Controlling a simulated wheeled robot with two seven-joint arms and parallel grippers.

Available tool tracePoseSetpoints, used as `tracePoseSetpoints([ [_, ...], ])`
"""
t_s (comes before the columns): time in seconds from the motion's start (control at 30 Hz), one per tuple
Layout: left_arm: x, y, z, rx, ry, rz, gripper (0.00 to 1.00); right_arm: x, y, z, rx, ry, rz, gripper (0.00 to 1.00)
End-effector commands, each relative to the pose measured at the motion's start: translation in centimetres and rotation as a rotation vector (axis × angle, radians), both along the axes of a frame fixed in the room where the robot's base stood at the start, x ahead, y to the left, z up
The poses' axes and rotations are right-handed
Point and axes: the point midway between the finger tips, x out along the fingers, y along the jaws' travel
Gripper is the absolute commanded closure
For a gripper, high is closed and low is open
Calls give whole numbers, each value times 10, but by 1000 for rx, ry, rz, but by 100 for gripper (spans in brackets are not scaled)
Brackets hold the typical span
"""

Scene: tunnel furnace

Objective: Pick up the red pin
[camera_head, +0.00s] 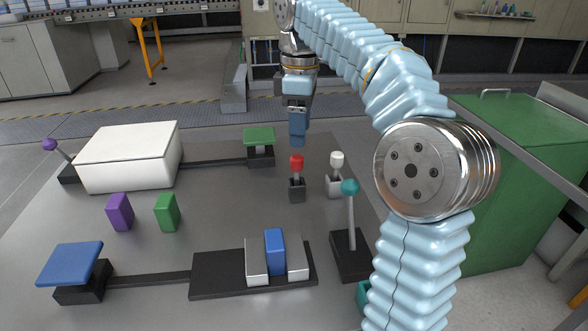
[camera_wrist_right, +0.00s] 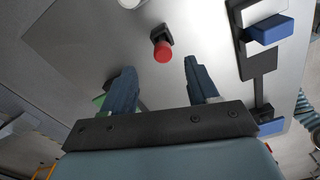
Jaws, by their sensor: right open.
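The red pin (camera_head: 297,163) stands upright in a small black holder (camera_head: 297,190) on the grey table. My right gripper (camera_head: 298,143) points down above and just behind the pin's red head; it is open and empty. In the right wrist view, the red pin (camera_wrist_right: 162,51) shows beyond the gap between the two spread blue fingers (camera_wrist_right: 160,66), apart from both. My left gripper is not in view.
A white-topped pin (camera_head: 336,160) stands close to the right of the red pin. A teal-knobbed lever (camera_head: 350,188) rises in front of it. A white box (camera_head: 128,157), purple block (camera_head: 119,211) and green block (camera_head: 166,211) stand left. A blue block (camera_head: 275,252) sits between pale blocks in front.

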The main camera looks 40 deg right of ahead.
Motion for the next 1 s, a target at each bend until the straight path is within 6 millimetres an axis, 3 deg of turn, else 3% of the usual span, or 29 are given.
tracePoseSetpoints([
  [0.03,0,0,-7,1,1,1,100,-1,0,-14,1,2,1,41],
  [0.1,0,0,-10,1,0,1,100,0,0,-24,0,1,-1,41],
  [0.27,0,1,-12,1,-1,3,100,0,1,-35,0,0,0,41],
  [0.6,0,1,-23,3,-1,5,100,1,6,-81,0,1,-1,41],
  [0.87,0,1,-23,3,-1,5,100,2,6,-84,-1,-1,-1,41],
  [1.0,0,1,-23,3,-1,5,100,2,6,-84,-1,-1,-1,61],
])
